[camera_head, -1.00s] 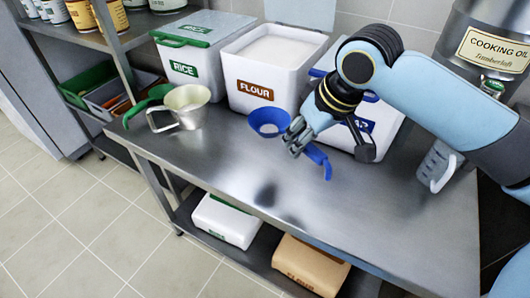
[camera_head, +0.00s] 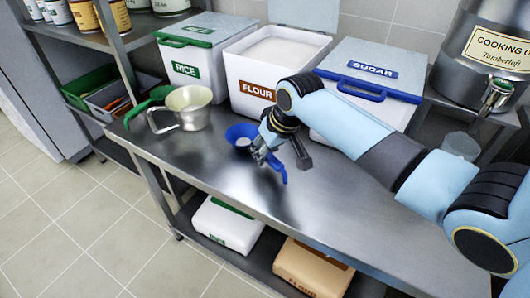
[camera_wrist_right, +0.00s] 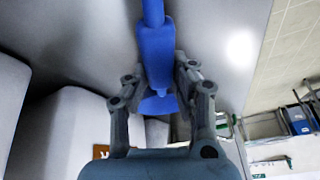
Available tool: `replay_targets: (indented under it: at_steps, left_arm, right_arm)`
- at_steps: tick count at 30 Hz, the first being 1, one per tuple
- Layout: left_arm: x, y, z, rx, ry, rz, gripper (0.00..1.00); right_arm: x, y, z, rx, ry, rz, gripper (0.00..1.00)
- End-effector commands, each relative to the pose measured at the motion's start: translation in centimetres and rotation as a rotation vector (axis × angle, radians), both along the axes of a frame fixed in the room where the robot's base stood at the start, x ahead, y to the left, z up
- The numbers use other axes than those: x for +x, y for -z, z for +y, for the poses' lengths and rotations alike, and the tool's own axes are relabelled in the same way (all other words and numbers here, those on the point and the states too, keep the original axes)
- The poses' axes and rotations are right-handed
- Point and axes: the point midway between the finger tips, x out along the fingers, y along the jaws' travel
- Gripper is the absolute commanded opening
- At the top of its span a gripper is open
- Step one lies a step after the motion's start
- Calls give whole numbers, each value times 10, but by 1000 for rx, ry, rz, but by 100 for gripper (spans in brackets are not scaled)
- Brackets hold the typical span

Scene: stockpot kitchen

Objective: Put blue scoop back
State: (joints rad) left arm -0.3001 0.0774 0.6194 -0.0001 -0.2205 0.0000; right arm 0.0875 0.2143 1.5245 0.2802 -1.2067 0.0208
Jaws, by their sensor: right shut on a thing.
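The blue scoop (camera_head: 240,133) has a round bowl and a long handle. My right gripper (camera_head: 262,155) is shut on its handle, and the scoop is over the steel table in front of the flour bin. In the right wrist view the blue handle (camera_wrist_right: 155,50) runs between the two fingers of my right gripper (camera_wrist_right: 160,85). Whether the scoop touches the table is hard to tell. My left gripper is not in view.
The open flour bin (camera_head: 254,85) stands beside the lidded rice bin (camera_head: 204,62). A cooking oil drum (camera_head: 475,60) stands at back right. The steel table's front (camera_head: 300,200) is clear.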

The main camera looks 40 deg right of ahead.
Motion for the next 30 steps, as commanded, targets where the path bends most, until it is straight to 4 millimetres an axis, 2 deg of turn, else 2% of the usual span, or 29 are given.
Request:
replay_targets:
  at_steps: [11, 12, 16, 25, 30]
  left_arm:
    - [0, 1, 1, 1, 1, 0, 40]
    - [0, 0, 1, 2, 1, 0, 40]
    - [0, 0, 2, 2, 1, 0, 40]
    - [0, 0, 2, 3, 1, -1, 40]
    - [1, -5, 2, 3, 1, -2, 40]
  right_arm:
    - [0, 5, 0, 0, 1, -1, 0]
    - [0, 4, 0, 0, 1, -1, 28]
    - [0, 4, 0, 0, 1, -1, 45]
    - [0, 2, 0, 0, 0, -1, 46]
    - [-7, -18, -2, -1, 1, -3, 46]
